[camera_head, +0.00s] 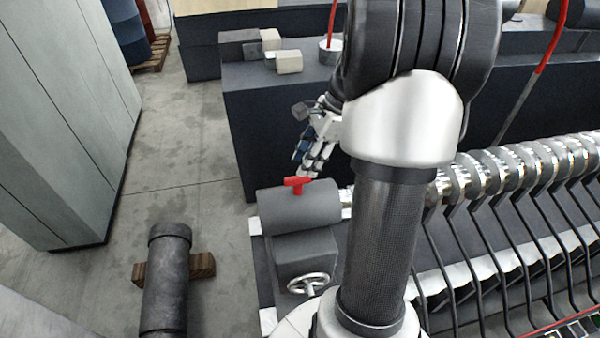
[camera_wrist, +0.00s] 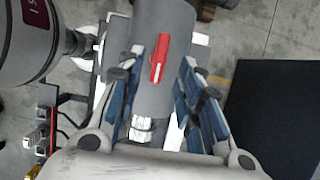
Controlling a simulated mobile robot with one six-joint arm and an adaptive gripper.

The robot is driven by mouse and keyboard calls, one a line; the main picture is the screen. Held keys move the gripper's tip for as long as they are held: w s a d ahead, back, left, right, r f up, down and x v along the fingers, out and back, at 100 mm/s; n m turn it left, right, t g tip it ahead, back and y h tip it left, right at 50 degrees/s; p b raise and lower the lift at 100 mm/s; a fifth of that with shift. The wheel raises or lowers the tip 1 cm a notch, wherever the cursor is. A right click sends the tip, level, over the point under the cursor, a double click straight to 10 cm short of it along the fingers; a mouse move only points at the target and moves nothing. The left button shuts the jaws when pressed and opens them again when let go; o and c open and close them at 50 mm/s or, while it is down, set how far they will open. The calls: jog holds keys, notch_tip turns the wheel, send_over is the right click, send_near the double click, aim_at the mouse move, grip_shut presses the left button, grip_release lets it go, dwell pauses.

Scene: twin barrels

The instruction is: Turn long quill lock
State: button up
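The quill lock is a small red lever (camera_head: 297,184) on top of the grey cylindrical tailstock housing (camera_head: 320,212) in the head view. In the wrist view, the red lever (camera_wrist: 160,58) lies nearly lengthwise along the grey housing (camera_wrist: 165,18). My gripper (camera_head: 308,168) is just above and behind the lever in the head view. In the wrist view, my gripper (camera_wrist: 161,62) is open, with blue-padded fingers on both sides of the lever and gaps between. I cannot tell whether the fingertips reach down to its height.
A handwheel (camera_head: 307,283) sits at the near end of the tailstock. A shiny crankshaft (camera_head: 510,165) runs right, behind my arm. A dark bench (camera_head: 245,95) is behind, and a grey cabinet (camera_head: 70,110) far left.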

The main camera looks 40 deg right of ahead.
aim_at(298, 177)
jog(key=x, duration=0.5)
grip_shut()
dwell(0.4)
